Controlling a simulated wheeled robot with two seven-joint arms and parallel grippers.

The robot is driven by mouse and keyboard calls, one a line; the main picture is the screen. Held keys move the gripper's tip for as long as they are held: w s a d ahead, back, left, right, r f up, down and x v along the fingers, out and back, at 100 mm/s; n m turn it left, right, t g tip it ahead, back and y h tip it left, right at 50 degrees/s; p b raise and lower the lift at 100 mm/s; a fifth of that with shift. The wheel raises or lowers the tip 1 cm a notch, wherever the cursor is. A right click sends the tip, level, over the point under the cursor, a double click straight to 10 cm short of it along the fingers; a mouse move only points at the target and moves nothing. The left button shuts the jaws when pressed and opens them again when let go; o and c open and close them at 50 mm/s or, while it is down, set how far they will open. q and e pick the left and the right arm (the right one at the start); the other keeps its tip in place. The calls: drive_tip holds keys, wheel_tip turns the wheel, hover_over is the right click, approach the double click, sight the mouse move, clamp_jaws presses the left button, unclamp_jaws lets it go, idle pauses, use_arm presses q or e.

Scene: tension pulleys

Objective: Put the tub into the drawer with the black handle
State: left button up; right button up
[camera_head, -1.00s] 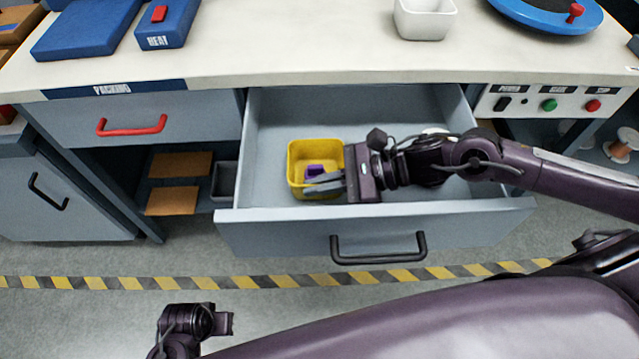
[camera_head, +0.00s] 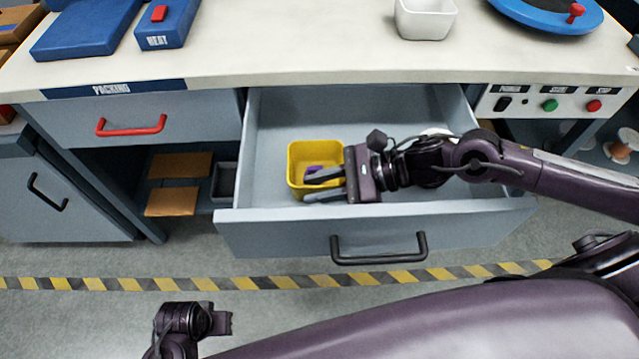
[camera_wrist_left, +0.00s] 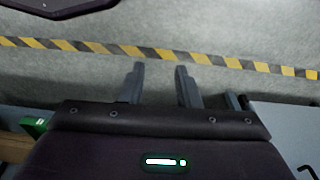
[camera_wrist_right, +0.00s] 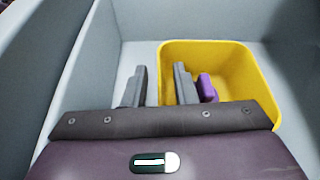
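The yellow tub (camera_head: 296,165) stands upright inside the pulled-out grey drawer (camera_head: 270,120), toward its left front. The drawer has a black handle (camera_head: 378,247) on its front. A purple item (camera_head: 313,170) lies in the tub. My right gripper (camera_head: 322,184) is open at the tub's near right side. My left gripper (camera_wrist_left: 160,75) is open and empty over the floor.
A drawer with a red handle (camera_head: 131,125) is shut at the left. A cabinet door with another black handle (camera_head: 47,192) is farther left. A white bin (camera_head: 425,18) and blue boxes (camera_head: 88,28) stand on the bench top. The drawer's right part looks largely free behind my arm.

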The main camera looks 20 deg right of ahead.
drive_tip(key=shift+r, duration=0.1)
